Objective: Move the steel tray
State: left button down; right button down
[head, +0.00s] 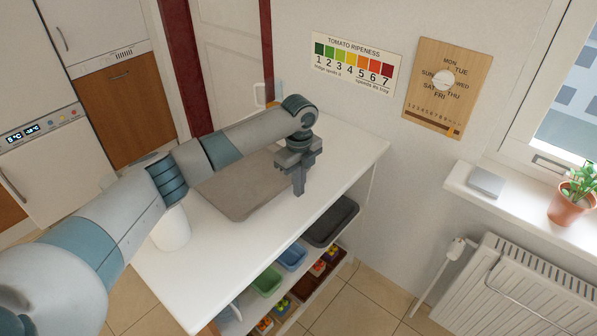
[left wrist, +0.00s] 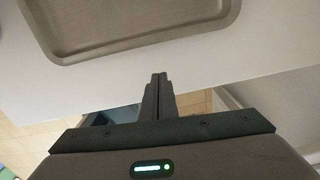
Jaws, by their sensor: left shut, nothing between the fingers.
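The steel tray (head: 240,190) is a flat grey-brown tray with rounded corners, lying on the white tabletop. My left arm passes over it and hides part of its far side. In the left wrist view the tray (left wrist: 130,45) shows at the top with a raised rim. My left gripper (head: 299,192) is shut and empty, just right of the tray near the table's front edge. In the left wrist view its closed fingers (left wrist: 158,80) point toward the tray, with a strip of white table between. My right gripper is not in view.
A white cylindrical container (head: 171,230) stands on the table left of the tray. The tabletop (head: 345,155) is clear at the right end. Shelves below hold a green bin (head: 267,282), a blue bin (head: 292,257) and a dark tray (head: 331,222). A radiator (head: 520,290) stands at the right.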

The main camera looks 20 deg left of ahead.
aim_at(275, 185)
pick_arm(q)
notch_tip(275, 185, down, 3)
jog(key=shift+p, duration=0.55)
jog(key=shift+w+a+f+p, duration=0.1)
jog(key=shift+w+a+p, duration=0.2)
jog(key=shift+a, duration=0.2)
jog(key=shift+w+a+p, duration=0.2)
jog(key=shift+a+p, duration=0.2)
jog(key=shift+a, duration=0.05)
jog(key=shift+w+a+f+p, duration=0.2)
jog(key=shift+w+a+p, duration=0.15)
jog(key=shift+a, duration=0.45)
jog(key=shift+w, duration=0.1)
jog(key=shift+w+a+b, duration=0.15)
jog(key=shift+a+b, duration=0.15)
jog(key=shift+b, duration=0.05)
jog(key=w+a+b, duration=0.2)
jog(key=a, duration=0.1)
jog(key=w+a+b, duration=0.1)
jog(key=a, duration=0.1)
jog(key=shift+a, duration=0.25)
jog(key=shift+s, duration=0.1)
jog(key=shift+d, duration=0.1)
